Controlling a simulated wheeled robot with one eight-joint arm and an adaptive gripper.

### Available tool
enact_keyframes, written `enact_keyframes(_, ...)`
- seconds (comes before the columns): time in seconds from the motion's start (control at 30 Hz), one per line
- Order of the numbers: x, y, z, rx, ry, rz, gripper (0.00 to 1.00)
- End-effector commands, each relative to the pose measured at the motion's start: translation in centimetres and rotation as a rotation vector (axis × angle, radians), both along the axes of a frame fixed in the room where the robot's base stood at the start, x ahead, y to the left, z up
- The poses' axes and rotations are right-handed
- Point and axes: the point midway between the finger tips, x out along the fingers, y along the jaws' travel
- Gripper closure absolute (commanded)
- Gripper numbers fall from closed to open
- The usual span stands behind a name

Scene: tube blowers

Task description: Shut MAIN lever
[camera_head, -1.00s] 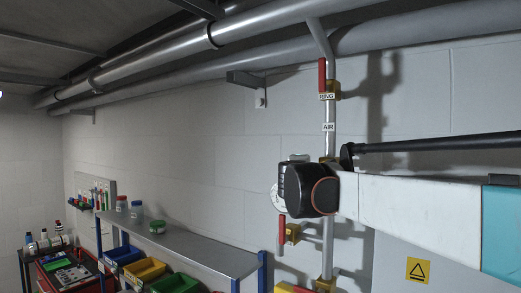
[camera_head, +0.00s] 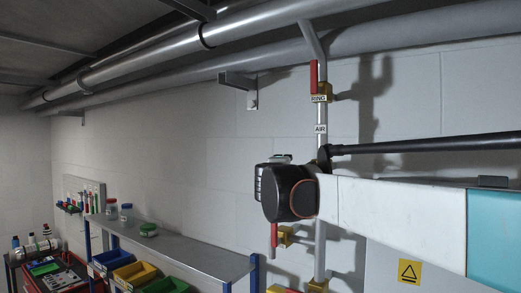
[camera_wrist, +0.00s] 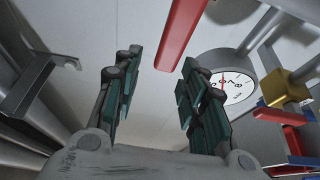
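My gripper (camera_wrist: 158,85) is open in the wrist view, with its two dark green fingers apart and nothing between the pads. A red lever (camera_wrist: 181,34) hangs into the wrist view from the top, just beyond the gap between the fingertips; no contact shows. No MAIN label is readable, so I cannot tell if this is the MAIN lever. In the head view a red lever (camera_head: 314,76) stands upright at the valve labelled RING. Another red lever (camera_head: 273,236) points down beside a brass valve (camera_head: 285,237). My arm hides part of the pipe, and the fingers are hidden there.
A vertical pipe (camera_head: 321,112) labelled AIR runs down the wall. A round gauge (camera_wrist: 238,86) is right of the fingers in the wrist view, near a brass fitting (camera_wrist: 288,84). A shelf (camera_head: 195,250) with bins stands lower left. A yellow warning sign (camera_head: 409,272) is lower right.

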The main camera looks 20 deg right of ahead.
Motion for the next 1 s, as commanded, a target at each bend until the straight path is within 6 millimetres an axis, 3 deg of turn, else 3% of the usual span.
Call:
enact_keyframes(0.03, -6.8, 0.8, -0.3, 0.0, 0.0, 0.003, 0.62)
enact_keyframes(0.1, -7.8, 1.4, -0.3, 0.0, 0.0, 0.003, 0.62)
enact_keyframes(0.33, -9.9, 2.5, -0.3, 0.0, 0.0, -0.001, 0.62)
enact_keyframes(0.77, -10.3, 2.6, -0.5, 0.004, 0.0, -0.004, 0.62)
enact_keyframes(0.87, -10.9, 2.3, -2.3, 0.035, 0.002, -0.013, 0.62)
enact_keyframes(1.0, -12.9, 1.6, -8.3, 0.154, 0.01, -0.046, 0.62)
